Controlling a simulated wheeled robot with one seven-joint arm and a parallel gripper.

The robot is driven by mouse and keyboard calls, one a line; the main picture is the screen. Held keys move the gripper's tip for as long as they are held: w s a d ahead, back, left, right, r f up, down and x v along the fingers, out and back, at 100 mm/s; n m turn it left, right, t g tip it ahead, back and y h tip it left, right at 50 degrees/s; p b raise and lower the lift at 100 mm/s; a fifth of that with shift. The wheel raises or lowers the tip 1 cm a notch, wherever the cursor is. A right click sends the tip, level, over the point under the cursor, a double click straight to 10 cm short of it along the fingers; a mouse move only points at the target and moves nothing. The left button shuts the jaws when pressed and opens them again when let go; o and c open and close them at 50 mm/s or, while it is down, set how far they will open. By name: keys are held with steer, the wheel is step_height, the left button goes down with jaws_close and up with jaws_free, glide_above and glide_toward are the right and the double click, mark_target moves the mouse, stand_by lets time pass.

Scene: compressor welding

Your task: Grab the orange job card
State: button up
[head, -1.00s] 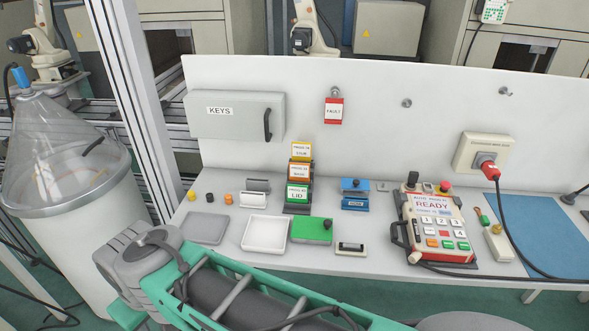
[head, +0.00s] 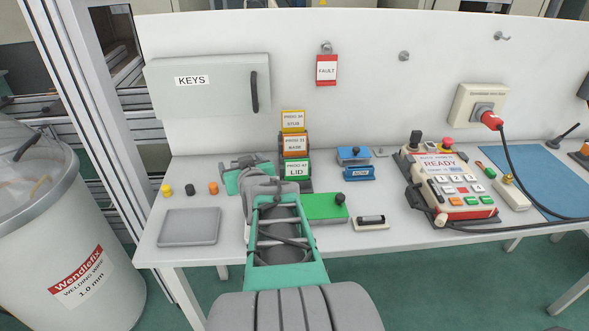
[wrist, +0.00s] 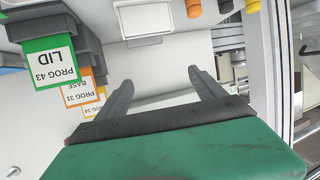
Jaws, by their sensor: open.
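The orange job card (head: 295,147), reading PROG 31 BASE, stands in a dark stepped rack, between the yellow card (head: 293,121) behind and the green LID card (head: 295,169) in front. My gripper (head: 245,162) is over the bench just left of the rack, partly hidden by my arm. In the wrist view my gripper (wrist: 162,76) has its two fingers spread apart with nothing between them. There the orange card (wrist: 80,97) is left of the fingers, apart from them and partly covered by the green card (wrist: 56,64).
A grey KEYS cabinet (head: 207,86) hangs on the back panel. Right of the rack are a blue box (head: 355,158) and a control pendant (head: 450,187). In front are a green pad (head: 320,207) and a grey tray (head: 190,227). Small knobs (head: 190,189) stand at left.

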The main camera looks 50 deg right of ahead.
mark_target(295, 138)
steer(key=shift+o, duration=0.9)
steer(key=s+d+m+h+b, duration=0.2)
steer(key=s+d+h, duration=0.3)
steer(key=s+d, duration=0.3)
steer(key=d+m, duration=0.1)
steer(key=d, duration=0.2)
steer(key=shift+d+r+h, duration=0.2)
steer(key=shift+d+h, duration=0.15)
steer(key=shift+h, duration=0.05)
steer(key=x, duration=0.5)
steer(key=p+x, duration=0.1)
steer(key=x, duration=0.1)
steer(key=shift+s+d, duration=0.25)
steer(key=shift+d, duration=0.2)
steer(key=shift+c, duration=0.2)
steer(key=c, duration=1.4)
